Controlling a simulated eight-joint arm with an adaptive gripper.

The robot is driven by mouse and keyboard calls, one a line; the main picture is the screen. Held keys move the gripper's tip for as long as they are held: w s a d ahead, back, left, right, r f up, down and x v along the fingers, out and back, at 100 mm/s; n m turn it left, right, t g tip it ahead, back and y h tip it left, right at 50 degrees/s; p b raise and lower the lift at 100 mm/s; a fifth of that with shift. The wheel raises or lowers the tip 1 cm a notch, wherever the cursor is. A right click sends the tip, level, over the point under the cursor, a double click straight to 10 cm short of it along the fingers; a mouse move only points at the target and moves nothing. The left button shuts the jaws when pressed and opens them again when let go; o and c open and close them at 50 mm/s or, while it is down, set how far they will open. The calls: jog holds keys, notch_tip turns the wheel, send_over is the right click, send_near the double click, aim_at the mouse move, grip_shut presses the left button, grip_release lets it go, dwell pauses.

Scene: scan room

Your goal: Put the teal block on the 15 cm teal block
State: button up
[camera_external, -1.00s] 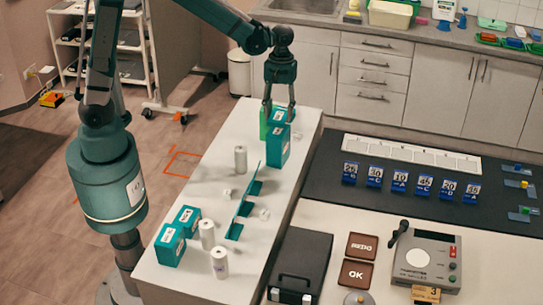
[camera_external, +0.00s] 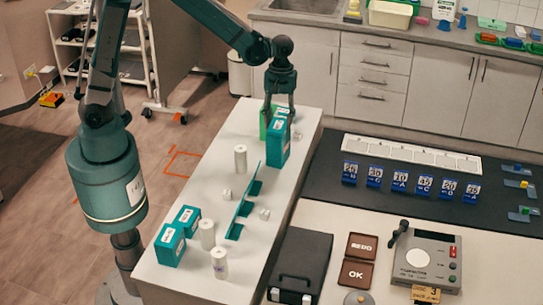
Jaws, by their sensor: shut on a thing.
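My gripper (camera_external: 280,117) points straight down at the far end of the white table. Its fingers are closed around a teal block (camera_external: 281,112) with a pale label. A taller teal block (camera_external: 278,152) stands upright directly below. The held block is at its top; I cannot tell whether the two touch. Two more teal blocks with white labels, one at the back (camera_external: 187,217) and one in front (camera_external: 169,245), stand at the table's near left.
A green object (camera_external: 265,124) is close beside the fingers. White cylinders (camera_external: 240,158) (camera_external: 207,234) (camera_external: 219,262), small white cubes (camera_external: 227,194) and a teal upright divider (camera_external: 243,205) occupy the table (camera_external: 185,277). A dark mat with blue number cards (camera_external: 398,181) lies to the right.

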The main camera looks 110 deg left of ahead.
aim_at(279, 123)
jog(key=shift+f, duration=0.1)
jog(key=o, duration=0.9)
jog(key=shift+o, duration=0.2)
notch_tip(279, 123, up, 12)
jog(key=a, duration=0.1)
jog(key=shift+a, duration=0.25)
dwell(0.6)
jog(key=shift+d, duration=0.15)
